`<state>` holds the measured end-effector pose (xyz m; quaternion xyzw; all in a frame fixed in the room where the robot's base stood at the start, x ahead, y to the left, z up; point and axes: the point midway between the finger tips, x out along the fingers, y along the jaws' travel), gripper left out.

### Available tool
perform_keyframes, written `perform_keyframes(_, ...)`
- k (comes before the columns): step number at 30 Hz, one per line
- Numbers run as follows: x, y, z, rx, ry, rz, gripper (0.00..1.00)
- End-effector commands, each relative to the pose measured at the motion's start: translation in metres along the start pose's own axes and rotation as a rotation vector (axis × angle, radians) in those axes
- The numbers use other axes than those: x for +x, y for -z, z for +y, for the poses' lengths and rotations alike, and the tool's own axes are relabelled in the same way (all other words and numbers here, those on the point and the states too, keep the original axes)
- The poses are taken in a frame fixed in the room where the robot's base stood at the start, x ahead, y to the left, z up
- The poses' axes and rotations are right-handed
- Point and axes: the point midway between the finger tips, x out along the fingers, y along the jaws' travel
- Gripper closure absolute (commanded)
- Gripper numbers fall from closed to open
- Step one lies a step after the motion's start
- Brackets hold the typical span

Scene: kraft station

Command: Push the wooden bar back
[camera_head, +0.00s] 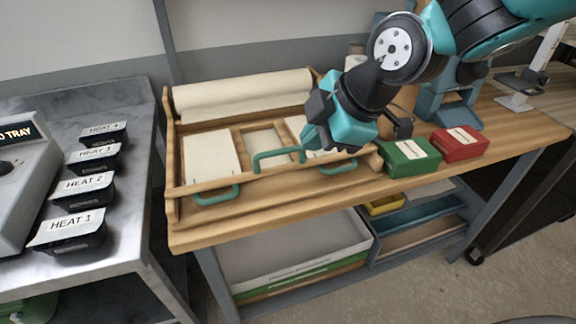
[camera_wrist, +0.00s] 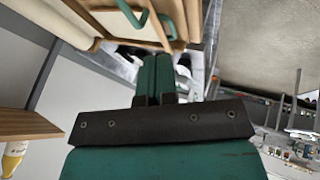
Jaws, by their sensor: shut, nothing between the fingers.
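A long wooden bar (camera_head: 240,178) runs across the front of a wooden paper-station frame on the bench. Low green handles stand at its left part (camera_head: 216,194) and right part (camera_head: 338,167), and a taller green handle (camera_head: 278,157) rises between them. My gripper (camera_head: 312,143) is over the right half of the station, close to the taller handle; contact cannot be told. In the wrist view my gripper's fingers (camera_wrist: 154,72) are together and empty, with wood and a green handle (camera_wrist: 150,16) beyond them. My gripper hides part of the station's right side.
A paper roll (camera_head: 242,94) lies at the station's back, with pale sheets (camera_head: 210,158) in front. A green box (camera_head: 411,157) and a red box (camera_head: 460,144) stand to the right. Several black HEAT trays (camera_head: 68,232) sit on the left metal table.

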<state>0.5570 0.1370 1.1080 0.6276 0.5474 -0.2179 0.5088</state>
Motion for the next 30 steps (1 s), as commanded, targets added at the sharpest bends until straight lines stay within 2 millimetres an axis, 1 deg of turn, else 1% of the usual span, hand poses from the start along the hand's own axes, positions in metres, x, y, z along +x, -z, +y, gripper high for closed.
perform_keyframes(4, 0.019, -0.011, 0.000, 0.021, 0.000, -0.011, 1.00)
perform_keyframes(6, 0.033, -0.014, 0.000, 0.026, -0.002, -0.012, 1.00)
perform_keyframes(12, 0.075, -0.016, 0.001, 0.029, -0.004, -0.014, 1.00)
perform_keyframes(14, 0.087, -0.016, 0.001, 0.028, -0.004, -0.013, 1.00)
perform_keyframes(16, 0.091, -0.016, 0.013, 0.029, -0.009, -0.013, 1.00)
perform_keyframes(21, 0.104, -0.018, 0.029, 0.028, -0.008, -0.012, 1.00)
perform_keyframes(24, 0.108, -0.018, 0.033, 0.027, -0.009, -0.011, 1.00)
perform_keyframes(30, 0.110, -0.018, 0.034, 0.026, -0.008, -0.011, 1.00)
